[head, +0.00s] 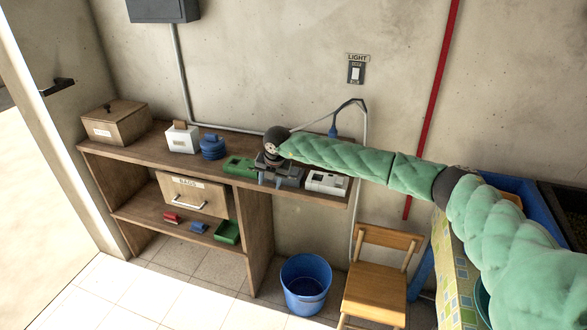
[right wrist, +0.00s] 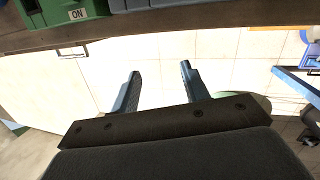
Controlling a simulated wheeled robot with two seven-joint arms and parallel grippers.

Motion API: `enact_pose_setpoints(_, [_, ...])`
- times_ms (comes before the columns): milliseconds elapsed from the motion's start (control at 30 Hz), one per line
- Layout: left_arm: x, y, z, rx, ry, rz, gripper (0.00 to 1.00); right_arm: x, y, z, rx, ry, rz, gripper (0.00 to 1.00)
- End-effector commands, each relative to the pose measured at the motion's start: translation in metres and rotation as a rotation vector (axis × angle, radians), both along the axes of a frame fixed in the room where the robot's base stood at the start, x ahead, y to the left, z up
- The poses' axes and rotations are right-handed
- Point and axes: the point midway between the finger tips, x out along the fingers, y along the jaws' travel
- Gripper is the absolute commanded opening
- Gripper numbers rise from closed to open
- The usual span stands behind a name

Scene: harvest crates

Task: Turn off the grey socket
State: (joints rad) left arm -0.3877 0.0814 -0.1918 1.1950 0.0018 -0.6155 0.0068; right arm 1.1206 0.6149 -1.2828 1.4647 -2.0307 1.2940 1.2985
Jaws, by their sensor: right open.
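The grey socket (head: 292,178) is on the wooden bench top, between a green socket (head: 238,167) and a white socket (head: 327,183). My right gripper (head: 270,181) is in front of the grey socket's left part and hides some of it. In the right wrist view the gripper (right wrist: 160,68) is open and empty, with floor behind its fingers. A grey strip of the grey socket (right wrist: 165,3) shows at the top edge there, beside the green socket (right wrist: 45,12) with an "ON" label. The grey socket's switch cannot be made out. My left gripper is not in view.
A wooden box (head: 117,122), a white box (head: 182,140) and a blue coil (head: 212,147) stand on the bench's left part. A light switch (head: 356,73) and a blue plug on a cable (head: 333,130) are at the wall. A blue bucket (head: 306,284) and chair (head: 376,286) stand on the floor.

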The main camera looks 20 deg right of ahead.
Motion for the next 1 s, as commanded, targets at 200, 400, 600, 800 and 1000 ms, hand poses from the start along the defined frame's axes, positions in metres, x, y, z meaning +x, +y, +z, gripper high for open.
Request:
enact_pose_setpoints(200, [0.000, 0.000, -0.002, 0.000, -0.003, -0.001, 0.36, 0.023, -0.068, 0.053, -0.236, -0.065, -0.111, 0.45])
enact_pose_setpoints(400, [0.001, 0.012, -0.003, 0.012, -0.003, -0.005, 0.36, 0.028, -0.089, 0.068, -0.304, -0.087, -0.153, 0.45])
enact_pose_setpoints(600, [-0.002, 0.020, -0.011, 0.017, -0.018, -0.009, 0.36, 0.032, -0.091, 0.058, -0.304, -0.086, -0.155, 0.45])
enact_pose_setpoints(800, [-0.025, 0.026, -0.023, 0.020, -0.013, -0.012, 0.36, 0.040, -0.096, 0.035, -0.303, -0.085, -0.154, 0.45])
enact_pose_setpoints(1000, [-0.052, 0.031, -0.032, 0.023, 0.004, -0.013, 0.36, 0.048, -0.101, 0.011, -0.302, -0.085, -0.153, 0.45])
